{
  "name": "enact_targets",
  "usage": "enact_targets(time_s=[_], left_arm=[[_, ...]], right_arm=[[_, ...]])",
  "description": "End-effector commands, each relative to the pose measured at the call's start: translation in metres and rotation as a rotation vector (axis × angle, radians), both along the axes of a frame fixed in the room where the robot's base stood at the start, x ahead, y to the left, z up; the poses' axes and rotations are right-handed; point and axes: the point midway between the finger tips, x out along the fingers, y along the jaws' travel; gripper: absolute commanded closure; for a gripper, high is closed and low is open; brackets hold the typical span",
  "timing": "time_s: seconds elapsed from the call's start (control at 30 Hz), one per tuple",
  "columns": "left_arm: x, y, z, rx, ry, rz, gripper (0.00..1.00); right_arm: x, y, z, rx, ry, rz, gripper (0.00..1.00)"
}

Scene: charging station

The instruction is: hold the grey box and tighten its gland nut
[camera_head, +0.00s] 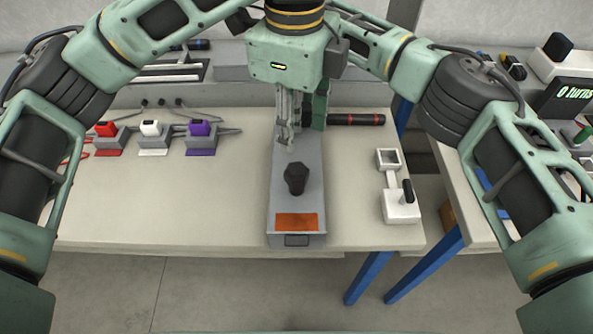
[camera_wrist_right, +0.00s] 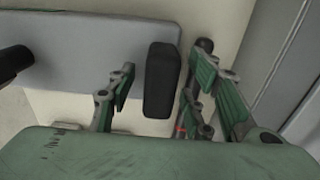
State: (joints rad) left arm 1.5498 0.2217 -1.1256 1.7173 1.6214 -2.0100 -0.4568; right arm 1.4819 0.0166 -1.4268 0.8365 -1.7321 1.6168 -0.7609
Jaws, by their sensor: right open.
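The grey box (camera_head: 297,213) lies on the table in the middle of the head view, with a black knob (camera_head: 295,180) on its top and an orange label near its front. The box also shows at upper left in the right wrist view (camera_wrist_right: 95,55). There, a black rounded block (camera_wrist_right: 162,80), perhaps the gland nut, stands at its end. My right gripper (camera_wrist_right: 160,92) is open, its fingers apart on either side of that block. My left gripper (camera_head: 290,140) points down at the box's far end. Its finger gap is unclear, and the grippers hide that end in the head view.
Red, white and purple connectors (camera_head: 202,138) stand on the table at left. A white fixture (camera_head: 402,205) with a black lever is at right. A black rod with red bands (camera_head: 357,119) lies behind the box. A display reading "0 turns" (camera_head: 571,92) is on the right-hand table.

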Motion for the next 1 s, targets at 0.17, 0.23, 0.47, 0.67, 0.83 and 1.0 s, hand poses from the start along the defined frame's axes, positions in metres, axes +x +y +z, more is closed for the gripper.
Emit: enact_targets(time_s=[0.17, 0.23, 0.47, 0.67, 0.83, 1.0], left_arm=[[0.0, 0.0, 0.0, 0.0, 0.0, 0.0, 0.61], [0.0, 0.0, 0.0, 0.0, 0.0, 0.0, 0.61], [0.0, 0.0, 0.0, 0.0, 0.0, 0.0, 0.61], [0.0, 0.0, 0.0, 0.0, 0.0, 0.0, 0.61], [0.0, 0.0, 0.0, 0.0, 0.0, 0.0, 0.61], [0.0, 0.0, 0.0, 0.0, 0.0, 0.0, 0.61]], right_arm=[[0.001, 0.0, 0.02, 0.002, -0.003, 0.0, 0.53], [0.001, 0.0, 0.034, 0.002, -0.004, 0.0, 0.53], [0.001, 0.0, 0.083, 0.001, -0.004, -0.001, 0.53], [0.001, 0.0, 0.111, 0.0, -0.002, 0.0, 0.53], [0.0, 0.0, 0.119, 0.001, 0.0, 0.001, 0.53], [0.0, 0.0, 0.119, 0.001, 0.001, 0.001, 0.53]])
